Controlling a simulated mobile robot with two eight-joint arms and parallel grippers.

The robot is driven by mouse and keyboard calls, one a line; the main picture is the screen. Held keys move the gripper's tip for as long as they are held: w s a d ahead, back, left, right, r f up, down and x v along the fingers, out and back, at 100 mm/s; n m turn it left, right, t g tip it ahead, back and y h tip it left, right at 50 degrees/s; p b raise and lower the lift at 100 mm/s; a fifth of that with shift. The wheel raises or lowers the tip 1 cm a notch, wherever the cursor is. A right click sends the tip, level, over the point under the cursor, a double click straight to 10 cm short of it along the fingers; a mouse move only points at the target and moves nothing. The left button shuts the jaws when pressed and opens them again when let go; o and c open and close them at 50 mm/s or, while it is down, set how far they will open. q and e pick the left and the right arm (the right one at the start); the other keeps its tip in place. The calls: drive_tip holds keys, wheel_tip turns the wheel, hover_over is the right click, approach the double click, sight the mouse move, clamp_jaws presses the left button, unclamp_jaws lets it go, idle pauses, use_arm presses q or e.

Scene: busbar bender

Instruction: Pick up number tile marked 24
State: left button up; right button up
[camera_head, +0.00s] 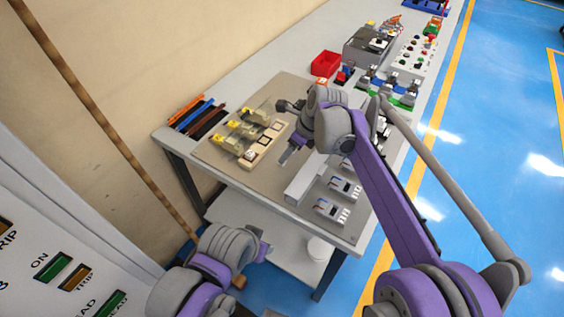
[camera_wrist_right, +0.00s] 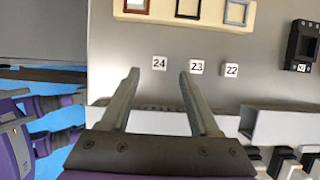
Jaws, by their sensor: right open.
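The number tile marked 24 (camera_wrist_right: 159,62) is a small white tile lying flat on the grey board in the right wrist view. My right gripper (camera_wrist_right: 158,73) is open and empty, and in the picture tile 24 appears between its fingertips, slightly beyond them. I cannot tell the height between fingers and tile. In the head view my right gripper (camera_head: 286,156) is over the board, and I cannot make out tile 24. My left gripper (camera_head: 264,250) is low beside the table's near end, and its fingers are not clear.
Tile 23 (camera_wrist_right: 196,67) is right of tile 24, close to the right fingertip, with tile 22 (camera_wrist_right: 231,69) beyond. A cream tray (camera_wrist_right: 186,10) with framed slots lies behind them. A grey trunking channel (camera_head: 310,176) runs along the board (camera_head: 228,168).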

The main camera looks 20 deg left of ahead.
drive_tip(key=x, duration=0.5)
drive_tip(key=shift+d, duration=0.15)
drive_tip(key=shift+c, duration=0.3)
drive_tip(key=shift+s, duration=0.1)
clamp_jaws()
